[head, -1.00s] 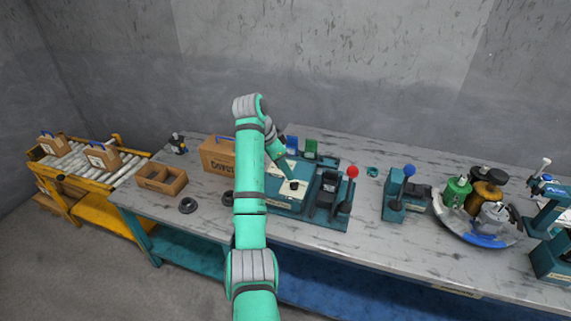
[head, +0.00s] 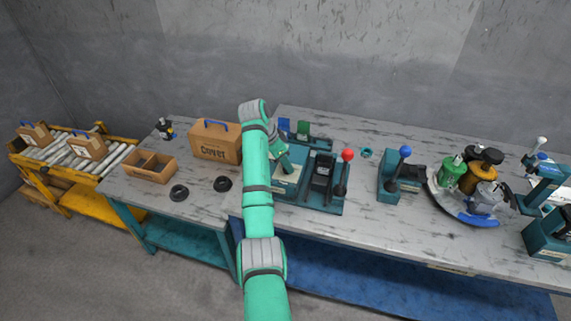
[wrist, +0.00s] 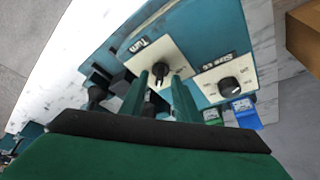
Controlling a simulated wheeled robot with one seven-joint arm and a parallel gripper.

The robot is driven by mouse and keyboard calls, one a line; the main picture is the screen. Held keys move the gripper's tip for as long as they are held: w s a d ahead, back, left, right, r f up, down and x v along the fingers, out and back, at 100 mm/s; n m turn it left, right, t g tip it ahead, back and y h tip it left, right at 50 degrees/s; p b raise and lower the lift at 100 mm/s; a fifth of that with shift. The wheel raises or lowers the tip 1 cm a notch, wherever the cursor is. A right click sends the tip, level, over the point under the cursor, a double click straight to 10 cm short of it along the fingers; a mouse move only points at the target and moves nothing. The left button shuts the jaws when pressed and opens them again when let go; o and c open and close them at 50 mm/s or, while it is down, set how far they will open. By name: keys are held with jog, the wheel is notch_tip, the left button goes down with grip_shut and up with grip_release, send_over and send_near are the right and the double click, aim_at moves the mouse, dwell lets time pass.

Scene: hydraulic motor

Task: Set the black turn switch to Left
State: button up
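The black turn switch (wrist: 159,73) is a small black knob on a cream plate labelled "Turn" on a teal panel in the wrist view. My gripper (wrist: 161,82) is open, with its two green fingers apart and pointing at the plate, one at each side of the knob in the picture. I cannot tell whether either finger touches it. In the head view my gripper (head: 287,167) is over the cream plate (head: 288,182) of the teal machine, and the knob is hidden there.
A second black knob (wrist: 229,87) on a plate labelled "Size cc" sits beside the Turn plate. A red-ball lever (head: 347,156) stands right of the plate, and a blue-ball lever (head: 404,153) farther right. A cardboard "Cover" box (head: 214,141) stands to the left.

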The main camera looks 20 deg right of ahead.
jog(key=shift+d+f, duration=0.1)
jog(key=shift+f, duration=0.2)
grip_shut()
